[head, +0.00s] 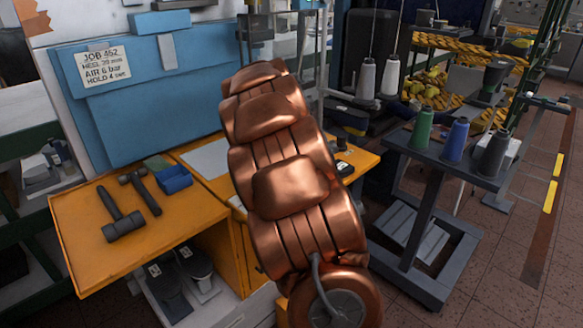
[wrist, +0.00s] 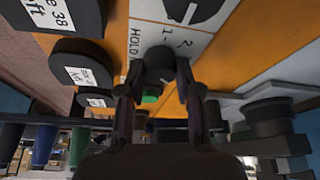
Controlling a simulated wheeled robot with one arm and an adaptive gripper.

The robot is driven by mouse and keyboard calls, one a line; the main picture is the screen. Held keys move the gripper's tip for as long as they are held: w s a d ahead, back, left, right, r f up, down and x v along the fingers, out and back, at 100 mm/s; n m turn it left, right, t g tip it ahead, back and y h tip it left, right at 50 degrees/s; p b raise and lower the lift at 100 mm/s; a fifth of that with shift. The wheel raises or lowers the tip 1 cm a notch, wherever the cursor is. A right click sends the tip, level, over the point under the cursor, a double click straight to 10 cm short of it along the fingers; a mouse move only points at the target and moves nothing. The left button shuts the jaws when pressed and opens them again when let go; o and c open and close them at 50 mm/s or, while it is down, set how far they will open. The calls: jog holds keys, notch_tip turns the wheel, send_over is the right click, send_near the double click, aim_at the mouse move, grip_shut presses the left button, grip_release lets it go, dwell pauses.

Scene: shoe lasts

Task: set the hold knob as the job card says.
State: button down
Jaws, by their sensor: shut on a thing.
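The job card (head: 104,64) on the blue board in the head view reads JOB 452, HEEL 38 mm, AIR 6 bar, HOLD 4 sec; its print is small. In the wrist view, my gripper (wrist: 157,82) is shut on a dark round knob (wrist: 158,57) beside the word HOLD on a pale panel (wrist: 146,10). The numbers 1 and 2 show beside the knob; the rest of its scale and its pointer are hidden or unclear. In the head view my copper-coloured arm hides the gripper and the knob.
Another dark knob (wrist: 200,8) with a pale pointer is close by. Labelled dark lasts (wrist: 80,52) line the left of the wrist view. Hammers (head: 122,224) and a blue tray (head: 174,180) lie on the orange bench (head: 80,235). A cart with spools (head: 457,140) stands right.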

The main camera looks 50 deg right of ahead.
jog(key=c, duration=0.8)
grip_release()
jog(key=v, duration=1.2)
